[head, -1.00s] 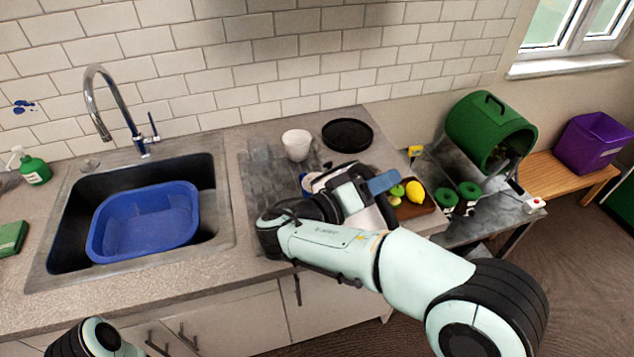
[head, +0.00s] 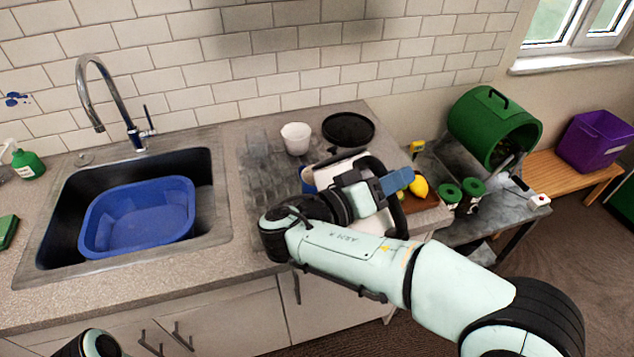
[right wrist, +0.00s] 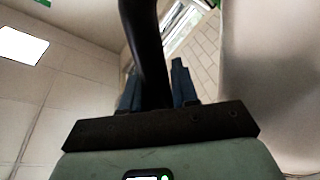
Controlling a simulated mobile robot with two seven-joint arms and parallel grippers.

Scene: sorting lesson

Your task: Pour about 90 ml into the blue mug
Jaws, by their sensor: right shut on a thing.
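A white jug (head: 346,166) with a black handle (head: 397,217) is over the right part of the counter. My right gripper (head: 392,183) is shut on the handle. In the right wrist view the handle (right wrist: 147,55) passes between the blue fingers, and the pale jug body (right wrist: 268,75) fills the right side. The jug looks tilted, but my arm hides much of it. A blue piece, likely the blue mug (head: 307,184), shows just left of the jug; most of it is hidden, and its contents cannot be seen. My left gripper is out of view.
The sink at left holds a blue basin (head: 140,222). Green-lidded jars (head: 461,192) stand farther right.

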